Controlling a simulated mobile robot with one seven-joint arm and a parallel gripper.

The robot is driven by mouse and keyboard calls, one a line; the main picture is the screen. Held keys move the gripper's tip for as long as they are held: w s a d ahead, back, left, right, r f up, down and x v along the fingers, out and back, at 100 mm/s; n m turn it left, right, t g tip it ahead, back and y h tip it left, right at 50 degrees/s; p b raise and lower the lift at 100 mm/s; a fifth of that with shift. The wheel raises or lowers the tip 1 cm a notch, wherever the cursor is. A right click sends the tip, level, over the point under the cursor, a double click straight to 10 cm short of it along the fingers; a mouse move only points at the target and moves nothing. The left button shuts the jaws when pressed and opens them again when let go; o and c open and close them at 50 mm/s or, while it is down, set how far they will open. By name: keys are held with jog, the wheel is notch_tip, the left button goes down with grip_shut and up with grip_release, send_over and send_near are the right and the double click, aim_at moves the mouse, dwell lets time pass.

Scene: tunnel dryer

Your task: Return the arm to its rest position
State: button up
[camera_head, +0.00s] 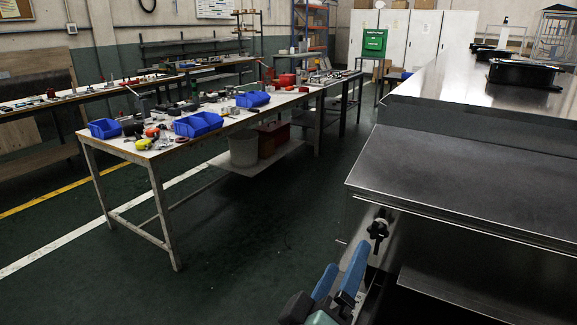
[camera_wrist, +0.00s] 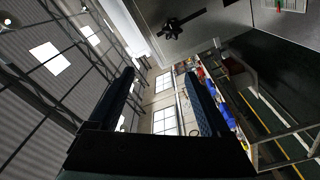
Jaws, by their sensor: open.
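My gripper (camera_head: 346,258) shows at the bottom of the head view, its two blue-padded fingers pointing up and apart. It is open, with nothing between the fingers. It is beside the left side of the grey metal dryer (camera_head: 470,185), near a black star knob (camera_head: 378,230) on its side. In the wrist view my gripper (camera_wrist: 160,75) is also open and empty, with windows and wall behind the gap. There the black knob (camera_wrist: 172,28) shows on a grey panel above the fingers, apart from them. Most of my arm is hidden.
A long workbench (camera_head: 120,150) with blue bins (camera_head: 198,124) and tools stands on the left. Black trays (camera_head: 524,73) sit on the dryer top at the far right. The green floor (camera_head: 260,245) between bench and dryer is clear.

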jog(key=a+r+m+t+y, duration=0.2)
jog(key=a+r+m+t, duration=0.15)
jog(key=r, duration=0.85)
jog(key=s+a+r+m+t+y, duration=0.1)
jog(key=s+a+r+t+y, duration=0.2)
jog(key=r, duration=0.4)
jog(key=s+a+r+t+y, duration=0.15)
jog(key=s+r, duration=0.25)
jog(key=r, duration=0.4)
jog(key=s+a+r+m+t+y, duration=0.1)
jog(key=s+a+r+t+y, duration=0.2)
jog(key=r, duration=0.4)
notch_tip(320, 180, up, 19)
jog(key=p, duration=1.9)
jog(key=shift+s+d+r+t, duration=0.2)
jog(key=shift+s+d+t, duration=0.1)
jog(key=shift+d, duration=0.15)
